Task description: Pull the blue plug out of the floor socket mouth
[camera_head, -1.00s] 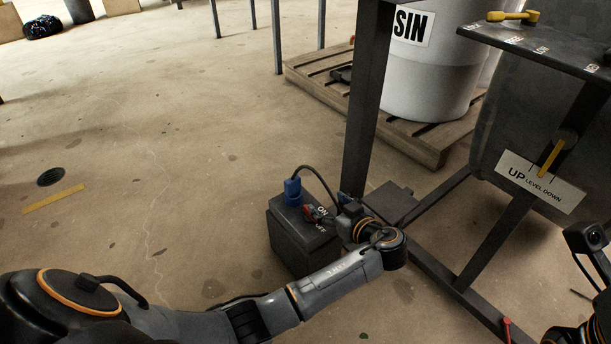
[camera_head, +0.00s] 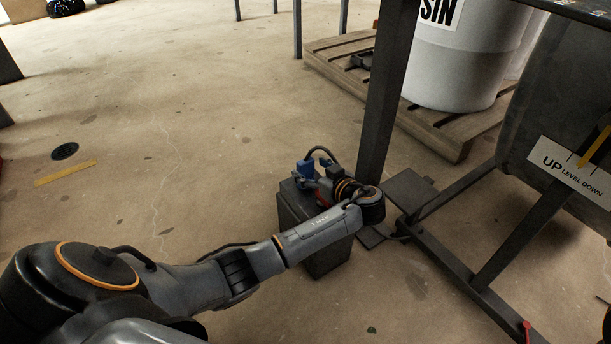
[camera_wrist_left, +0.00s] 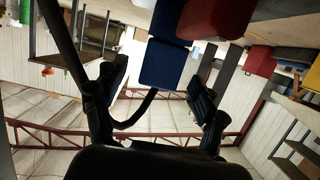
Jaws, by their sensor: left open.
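The blue plug (camera_head: 305,168) stands at the top of the dark floor socket box (camera_head: 296,226), with a black cable looping from it. My left gripper (camera_head: 313,184) is at the box top, right beside the plug and partly over the box. In the left wrist view the plug (camera_wrist_left: 163,64) lies between the two spread fingers of the left gripper (camera_wrist_left: 160,84), with gaps at both sides. The fingers are open and do not visibly grip it. The socket mouth is hidden by the gripper and plug. My right gripper is out of view.
A dark steel frame leg (camera_head: 384,95) rises just behind and right of the box. A wooden pallet (camera_head: 436,141) with a white drum (camera_head: 455,70) stands beyond it.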

